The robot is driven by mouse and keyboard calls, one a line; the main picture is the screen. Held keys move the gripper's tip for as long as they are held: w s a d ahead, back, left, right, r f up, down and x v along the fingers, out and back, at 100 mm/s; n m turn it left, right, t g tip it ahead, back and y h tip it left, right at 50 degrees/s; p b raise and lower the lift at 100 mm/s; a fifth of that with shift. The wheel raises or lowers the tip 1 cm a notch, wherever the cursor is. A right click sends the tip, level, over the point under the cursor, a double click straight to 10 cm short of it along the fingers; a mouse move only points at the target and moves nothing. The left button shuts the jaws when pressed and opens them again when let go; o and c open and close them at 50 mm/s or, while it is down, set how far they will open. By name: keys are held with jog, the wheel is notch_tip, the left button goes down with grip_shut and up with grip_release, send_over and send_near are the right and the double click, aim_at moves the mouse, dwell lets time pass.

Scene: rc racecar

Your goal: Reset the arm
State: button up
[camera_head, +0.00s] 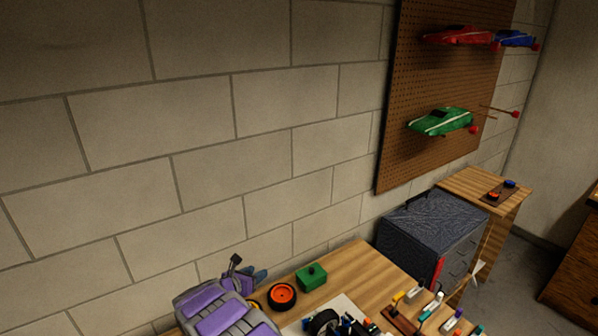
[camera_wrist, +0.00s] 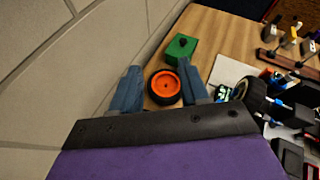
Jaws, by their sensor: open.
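My purple and grey arm shows at the bottom of the head view. My gripper (camera_wrist: 160,90) is open in the wrist view, its two blue-grey fingers apart. An orange wheel with a black tyre (camera_wrist: 165,87) shows between the fingers in that view. I cannot tell whether the fingers touch it. In the head view the orange wheel (camera_head: 282,295) is on the wooden table, just right of my gripper (camera_head: 258,277), whose fingertips are partly hidden. A green block with a knob (camera_head: 311,277) is beside the wheel; it also shows in the wrist view (camera_wrist: 181,49).
The wooden table (camera_head: 345,262) carries a partly assembled car (camera_head: 325,322) on white paper and a tool rack (camera_head: 405,318). A block wall (camera_head: 200,120) runs close behind. A pegboard (camera_head: 420,80) holds car bodies. A dark drawer cabinet (camera_head: 435,225) stands at right.

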jog(key=w+r+n+t+y, duration=0.2)
jog(key=w+r+n+y, duration=0.3)
jog(key=r, duration=0.5)
jog(key=s+d+r+n+g+y+b, duration=0.1)
jog(key=s+d+r+n+g+y, duration=0.2)
jog(key=r+n, duration=0.4)
jog(key=s+d+r+n+y, duration=0.1)
jog(key=s+r+n+y, duration=0.1)
jog(key=s+r+n, duration=0.45)
jog(key=s+d+f+n+g+h, duration=0.1)
jog(key=s+d+n+g, duration=0.3)
jog(key=s, duration=1.2)
jog(key=s+d+f+n+g+h+b, duration=0.1)
jog(key=s+d+n+g, duration=0.3)
jog(key=s+d+n, duration=0.6)
jog(key=s+d+f+n+g+h, duration=0.1)
jog(key=s+d+f+n+g, duration=0.2)
jog(key=s, duration=2)
jog(key=d+n+g, duration=0.1)
jog(key=d+n, duration=0.3)
jog(key=d, duration=0.4)
jog(key=shift+s+f, duration=0.2)
jog(key=shift+s, duration=0.15)
